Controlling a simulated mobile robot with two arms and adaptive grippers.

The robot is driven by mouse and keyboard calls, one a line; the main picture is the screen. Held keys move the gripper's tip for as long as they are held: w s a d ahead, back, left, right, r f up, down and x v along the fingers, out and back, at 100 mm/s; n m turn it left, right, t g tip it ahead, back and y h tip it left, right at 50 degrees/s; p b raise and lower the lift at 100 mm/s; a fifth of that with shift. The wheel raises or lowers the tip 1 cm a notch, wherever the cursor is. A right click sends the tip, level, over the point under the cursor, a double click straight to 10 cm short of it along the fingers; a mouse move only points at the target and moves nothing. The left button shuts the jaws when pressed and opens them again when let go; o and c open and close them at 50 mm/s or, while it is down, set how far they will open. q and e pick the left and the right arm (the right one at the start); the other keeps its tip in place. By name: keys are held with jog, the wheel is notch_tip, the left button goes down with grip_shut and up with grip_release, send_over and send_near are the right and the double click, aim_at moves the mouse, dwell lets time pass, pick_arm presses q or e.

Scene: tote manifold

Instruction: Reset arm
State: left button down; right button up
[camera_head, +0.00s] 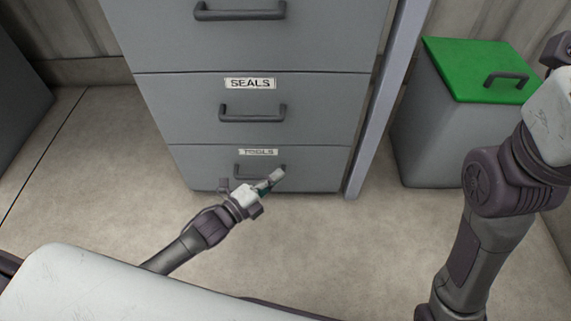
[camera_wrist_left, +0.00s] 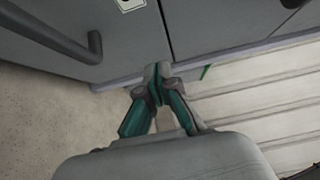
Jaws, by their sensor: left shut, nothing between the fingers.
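My left gripper (camera_head: 274,179) is in front of the bottom drawer of a grey cabinet (camera_head: 160,105), in the lower middle of the head view. Its fingertips overlap the right end of the handle of the drawer labelled TOOLS (camera_head: 258,152); I cannot tell from this view whether they touch it. In the left wrist view the two green-sided fingers (camera_wrist_left: 158,72) are together and hold nothing. A dark handle (camera_wrist_left: 60,38) shows to their left, apart from them. My right arm stands at the right of the head view; its gripper is not in view.
The drawer labelled SEALS (camera_head: 250,83) is above, and another drawer (camera_head: 240,45) is above that. All drawers look shut. A grey bin with a green lid (camera_head: 480,65) stands to the right, beyond a grey post (camera_head: 385,105). The floor (camera_head: 100,185) to the left is clear.

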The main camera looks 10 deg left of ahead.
pick_arm(q)
jog(key=p+v, duration=0.2)
jog(key=v, duration=0.3)
jog(key=shift+s+a, duration=0.1)
jog(key=shift+s, duration=0.25)
